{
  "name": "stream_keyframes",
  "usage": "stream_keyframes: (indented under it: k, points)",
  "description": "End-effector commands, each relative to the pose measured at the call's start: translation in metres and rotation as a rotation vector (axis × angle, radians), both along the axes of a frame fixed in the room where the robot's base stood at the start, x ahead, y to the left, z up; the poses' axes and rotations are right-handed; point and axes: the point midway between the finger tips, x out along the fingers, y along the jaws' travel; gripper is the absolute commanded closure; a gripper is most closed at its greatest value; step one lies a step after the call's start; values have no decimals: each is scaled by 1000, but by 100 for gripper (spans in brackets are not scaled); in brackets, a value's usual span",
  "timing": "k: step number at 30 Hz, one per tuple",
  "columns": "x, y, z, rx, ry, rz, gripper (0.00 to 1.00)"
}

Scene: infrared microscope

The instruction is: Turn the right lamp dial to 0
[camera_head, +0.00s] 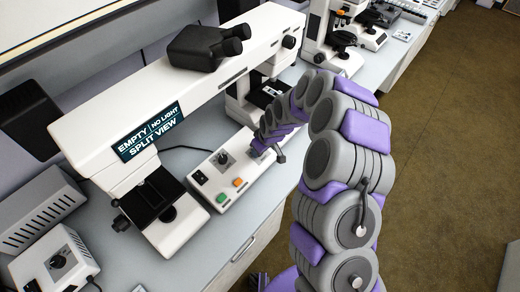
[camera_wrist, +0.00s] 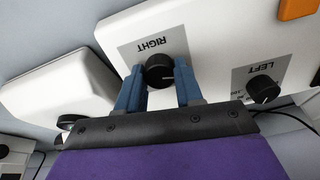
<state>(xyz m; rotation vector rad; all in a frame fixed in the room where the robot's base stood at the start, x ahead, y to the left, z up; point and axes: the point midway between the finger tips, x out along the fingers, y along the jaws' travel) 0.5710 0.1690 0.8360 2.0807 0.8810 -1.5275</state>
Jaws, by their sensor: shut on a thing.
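The right lamp dial (camera_wrist: 160,71) is a black round knob on a grey plate marked RIGHT, upside down in the wrist view. My gripper (camera_wrist: 160,88) has its blue fingers on either side of this knob and is shut on it. The setting of the dial cannot be read. The left dial (camera_wrist: 263,89) is a black knob on a plate marked LEFT, apart from my gripper. In the head view, my gripper (camera_head: 276,152) is at the right end of the white control box (camera_head: 243,185) and hides the right dial. The left dial (camera_head: 222,157) shows there.
The control box has orange (camera_head: 239,182) and green (camera_head: 222,198) buttons. The white microscope (camera_head: 165,95) rises behind it; its screen (camera_head: 150,131) reads EMPTY, NO LIGHT, SPLIT VIEW. Open floor (camera_head: 450,150) lies at right.

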Motion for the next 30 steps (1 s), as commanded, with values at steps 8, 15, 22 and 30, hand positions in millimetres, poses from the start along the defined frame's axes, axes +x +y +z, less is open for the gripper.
stream_keyframes:
  k: [8, 15, 22, 30]
  points:
    - [1, 0, 1, 0, -4, 0, 62]
    - [1, 0, 1, -1, -2, -1, 39]
    - [0, 0, 1, 0, -1, 0, 39]
    - [-4, -7, 28, 0, -4, -2, 39]
